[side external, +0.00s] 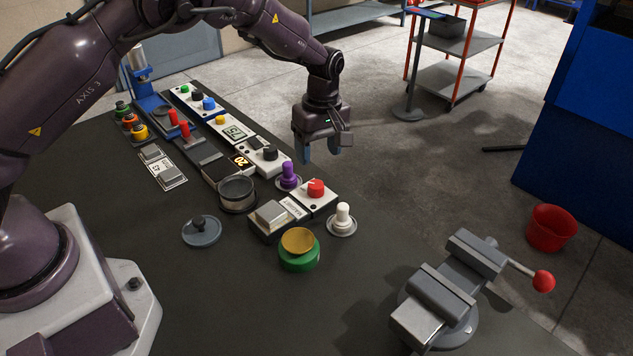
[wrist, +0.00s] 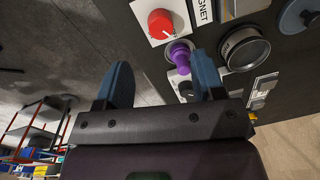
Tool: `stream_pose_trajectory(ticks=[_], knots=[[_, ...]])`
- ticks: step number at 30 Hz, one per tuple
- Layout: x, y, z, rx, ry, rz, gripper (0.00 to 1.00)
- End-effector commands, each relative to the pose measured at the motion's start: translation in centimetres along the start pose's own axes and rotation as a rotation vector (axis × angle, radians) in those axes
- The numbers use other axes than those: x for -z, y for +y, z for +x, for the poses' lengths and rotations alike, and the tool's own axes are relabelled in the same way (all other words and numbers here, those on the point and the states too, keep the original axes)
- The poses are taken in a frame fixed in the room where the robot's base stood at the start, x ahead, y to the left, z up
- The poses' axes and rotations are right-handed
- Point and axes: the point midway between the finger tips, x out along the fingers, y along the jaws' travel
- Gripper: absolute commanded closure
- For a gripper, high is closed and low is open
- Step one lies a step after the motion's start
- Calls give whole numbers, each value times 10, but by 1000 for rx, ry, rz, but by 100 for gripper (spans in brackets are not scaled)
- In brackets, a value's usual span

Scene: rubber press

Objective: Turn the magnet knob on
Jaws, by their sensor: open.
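The magnet knob is a round red knob (side external: 316,187) on a small white panel, beside a label plate (side external: 293,207). In the wrist view the red knob (wrist: 161,23) is at the top, and the label next to it reads MAGNET (wrist: 203,12). A white pointer line shows on the knob. My gripper (side external: 322,150) hangs above the far side of the panels, apart from the knob. In the wrist view its two blue fingers (wrist: 162,75) are spread with nothing held between them.
A purple knob (side external: 289,172) stands close to the red knob, and a white knob (side external: 342,217) stands on its other side. A black knob (side external: 270,153), a green-and-gold button (side external: 299,251) and a round metal cup (side external: 238,193) are nearby. A vise (side external: 440,295) stands at the front right.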

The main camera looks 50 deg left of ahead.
Motion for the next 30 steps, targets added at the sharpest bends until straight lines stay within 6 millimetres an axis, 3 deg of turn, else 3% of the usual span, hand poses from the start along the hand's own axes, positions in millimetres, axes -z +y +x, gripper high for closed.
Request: stream_pose_trajectory(ticks=[6,12,25,26,30], knots=[[0,-1,48,5,0,0,38],[0,0,77,2,0,1,38],[0,0,88,-1,0,2,38],[0,0,88,-1,0,2,40],[0,0,87,-1,0,2,72]])
